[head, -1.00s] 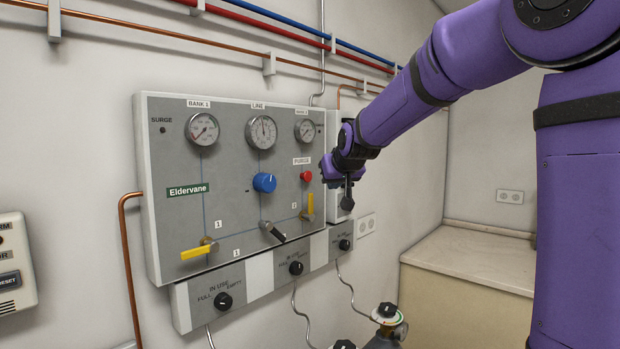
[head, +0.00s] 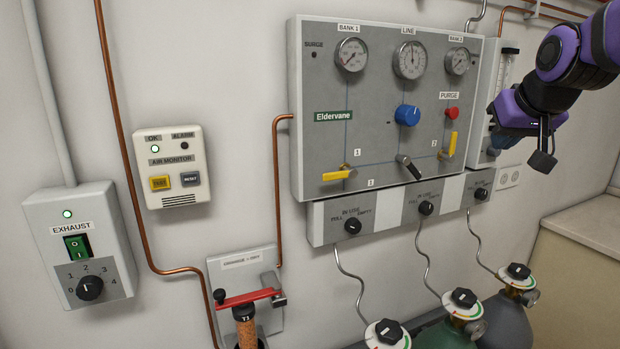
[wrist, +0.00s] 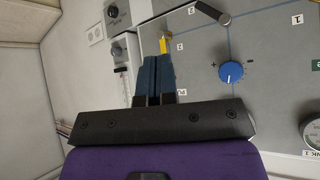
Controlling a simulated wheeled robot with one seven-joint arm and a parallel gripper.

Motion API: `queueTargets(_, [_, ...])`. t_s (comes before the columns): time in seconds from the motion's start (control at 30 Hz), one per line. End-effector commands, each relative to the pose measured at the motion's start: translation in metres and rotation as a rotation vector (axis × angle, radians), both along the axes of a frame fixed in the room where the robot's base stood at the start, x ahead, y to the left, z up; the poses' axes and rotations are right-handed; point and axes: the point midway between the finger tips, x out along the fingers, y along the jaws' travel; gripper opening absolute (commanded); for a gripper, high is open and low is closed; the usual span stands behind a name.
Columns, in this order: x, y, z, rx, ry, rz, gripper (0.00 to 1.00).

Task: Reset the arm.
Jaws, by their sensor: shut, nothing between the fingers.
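My purple arm reaches in from the right in the head view. My gripper (head: 543,160) hangs in front of the right side of the grey Eldervane gas panel (head: 380,110), apart from it. In the wrist view my gripper (wrist: 159,62) has its two dark blue fingers together, with nothing between them. The panel's blue knob (wrist: 231,72) shows to the right of the fingers, and a yellow lever (wrist: 164,44) shows just beyond their tips. In the head view the blue knob (head: 407,115) and the red purge button (head: 452,113) are in plain sight.
Left of the panel are an air monitor (head: 174,168), an exhaust switch box (head: 80,248) and a cartridge holder with a red bar (head: 248,298). Copper pipes run along the wall. Gas cylinders (head: 505,325) stand below the panel. A counter (head: 590,225) is at the right.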

Motion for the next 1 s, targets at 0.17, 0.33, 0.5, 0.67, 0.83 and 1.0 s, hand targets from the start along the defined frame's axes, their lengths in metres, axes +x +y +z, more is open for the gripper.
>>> queueTargets(0.17, [-0.082, 0.022, -0.017, 0.008, 0.096, 0.034, 0.00])
queueTargets(0.33, [-0.152, 0.035, -0.042, 0.010, 0.189, 0.058, 0.00])
queueTargets(0.5, [-0.203, 0.042, -0.066, 0.006, 0.260, 0.071, 0.00])
queueTargets(0.67, [-0.224, 0.044, -0.078, 0.003, 0.295, 0.076, 0.00])
queueTargets(0.83, [-0.227, 0.044, -0.080, 0.002, 0.301, 0.076, 0.00])
queueTargets(1.0, [-0.227, 0.044, -0.079, 0.002, 0.300, 0.076, 0.00])
